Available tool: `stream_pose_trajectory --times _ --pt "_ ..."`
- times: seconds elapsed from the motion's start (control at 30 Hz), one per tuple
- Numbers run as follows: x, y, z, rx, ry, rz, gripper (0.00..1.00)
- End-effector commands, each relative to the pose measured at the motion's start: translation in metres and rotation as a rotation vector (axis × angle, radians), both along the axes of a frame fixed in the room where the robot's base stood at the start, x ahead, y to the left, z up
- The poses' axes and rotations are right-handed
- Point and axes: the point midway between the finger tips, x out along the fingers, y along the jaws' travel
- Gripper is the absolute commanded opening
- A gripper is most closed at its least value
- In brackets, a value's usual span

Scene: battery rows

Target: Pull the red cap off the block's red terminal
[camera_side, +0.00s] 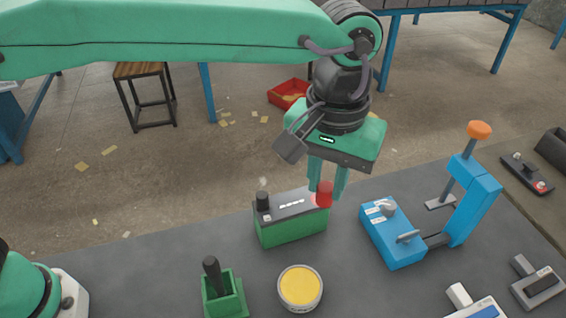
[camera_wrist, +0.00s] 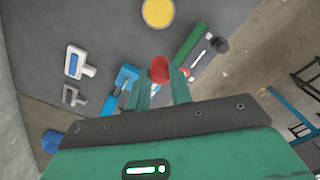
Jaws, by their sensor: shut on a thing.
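My gripper (camera_side: 327,186) is shut on the red cap (camera_side: 325,195), which sits between its two green fingertips. The wrist view also shows the cap (camera_wrist: 159,69) at the fingertips (camera_wrist: 161,82). The green block (camera_side: 290,229) with a dark top stands on the grey bench. Its black-capped terminal (camera_side: 262,201) is at the left end. In the wrist view the block (camera_wrist: 190,47) lies right of the cap, and a red spot (camera_wrist: 185,72) at its near end shows apart from the cap. In the side view the cap overlaps the block's right end.
A yellow-topped round tin (camera_side: 300,287) and a green stand with a black handle (camera_side: 222,291) are in front of the block. A blue device with a lever (camera_side: 392,232) and a blue post with an orange knob (camera_side: 479,131) stand to the right.

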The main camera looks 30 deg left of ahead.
Motion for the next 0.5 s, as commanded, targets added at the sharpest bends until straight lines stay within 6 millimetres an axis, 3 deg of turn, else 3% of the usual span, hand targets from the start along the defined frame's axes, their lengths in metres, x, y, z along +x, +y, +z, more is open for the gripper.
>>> stream_pose_trajectory --times 0.5 --pt "0.0 0.0 0.015 0.0 0.0 0.0 0.01"
